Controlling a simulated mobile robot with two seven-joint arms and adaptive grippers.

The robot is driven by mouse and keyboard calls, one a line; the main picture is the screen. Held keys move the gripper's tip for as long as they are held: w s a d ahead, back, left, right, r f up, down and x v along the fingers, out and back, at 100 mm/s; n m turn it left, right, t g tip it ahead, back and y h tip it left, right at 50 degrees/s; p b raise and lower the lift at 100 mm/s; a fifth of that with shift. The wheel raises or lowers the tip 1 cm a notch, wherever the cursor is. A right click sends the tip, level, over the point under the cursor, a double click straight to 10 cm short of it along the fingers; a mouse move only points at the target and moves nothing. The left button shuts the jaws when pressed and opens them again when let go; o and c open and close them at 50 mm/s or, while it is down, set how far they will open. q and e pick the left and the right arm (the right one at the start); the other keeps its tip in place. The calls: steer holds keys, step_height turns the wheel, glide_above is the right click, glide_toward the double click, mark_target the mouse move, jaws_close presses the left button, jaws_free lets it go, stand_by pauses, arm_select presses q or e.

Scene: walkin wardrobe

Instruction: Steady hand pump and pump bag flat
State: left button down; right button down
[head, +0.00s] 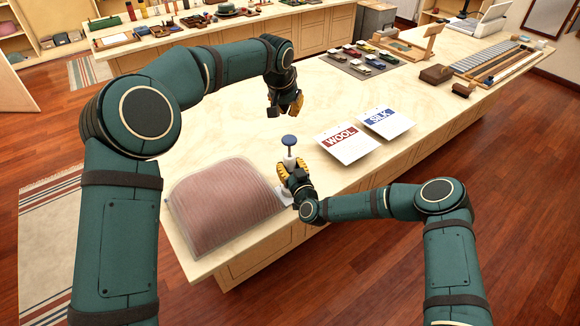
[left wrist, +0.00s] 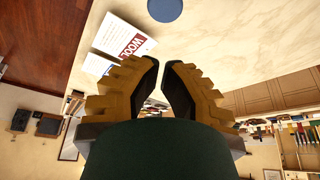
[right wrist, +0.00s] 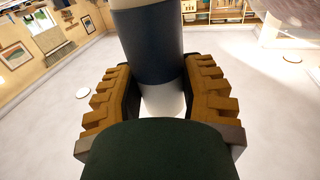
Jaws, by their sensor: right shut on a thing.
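The pink ribbed pump bag (head: 225,203) lies on the near left end of the counter, its top domed. The hand pump (head: 289,151) stands upright at the bag's right edge, its blue knob (head: 289,140) raised. My right gripper (head: 293,172) is shut around the pump body. The right wrist view shows the dark and white pump body (right wrist: 152,45) between its fingers. My left gripper (head: 287,108) hangs empty above the counter beyond the pump, with a narrow gap between its fingers. The knob also shows in the left wrist view (left wrist: 165,9), apart from those fingers.
The WOOL card (head: 347,143) and SILK card (head: 386,121) lie right of the pump. A dark mat with small items (head: 360,62), a brown block (head: 436,73) and a slatted rack (head: 497,64) are farther right. The counter left of my left gripper is clear.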

mark_target(290, 137)
arm_select(q)
steer(key=shift+f, duration=3.3)
steer(key=shift+f, duration=0.75)
stand_by(1.0)
stand_by(1.9)
stand_by(0.4)
